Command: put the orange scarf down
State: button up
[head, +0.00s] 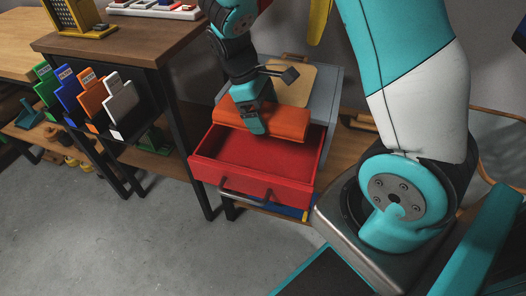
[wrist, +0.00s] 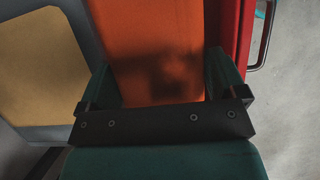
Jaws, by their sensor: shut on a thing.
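The orange scarf (head: 288,122) is a folded slab at the back of the open red drawer (head: 222,183), just in front of the grey cabinet top. My gripper (head: 257,122) points down over the scarf's left-middle part and is shut on it. In the wrist view the scarf (wrist: 155,40) runs between the two teal fingers of my gripper (wrist: 165,80), with a dark shadow across it. The drawer's red side (wrist: 238,30) lies to the right of it there. I cannot tell whether the scarf rests on the drawer's rim or hangs just above it.
The drawer's visible inside is empty. A tan board (head: 293,84) lies on the grey cabinet (head: 325,88). A wooden table (head: 130,40) with black legs stands to the left, beside a rack of coloured cards (head: 90,95). The grey floor in front is clear.

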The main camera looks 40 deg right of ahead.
aim_at(268, 157)
notch_tip(268, 157, down, 12)
jog(key=b, duration=0.3)
jog(key=shift+r, duration=0.15)
jog(key=shift+f, duration=0.2)
jog(key=o, duration=0.7)
jog(key=shift+r, duration=0.15)
jog(key=p+v, duration=0.4)
jog(key=v, duration=0.8)
jog(key=shift+a, duration=0.1)
jog(key=s+a+r+t+y, duration=0.1)
jog(key=s+a+r+y, duration=0.2)
jog(key=s+a+r, duration=0.4)
jog(key=s+a+r+t+y, duration=0.2)
jog(key=s+a+r, duration=0.5)
jog(key=s, duration=0.4)
jog(key=shift+s+r+t+y, duration=0.25)
jog(key=shift+r+t+y, duration=0.05)
jog(key=shift+r+y, duration=0.5)
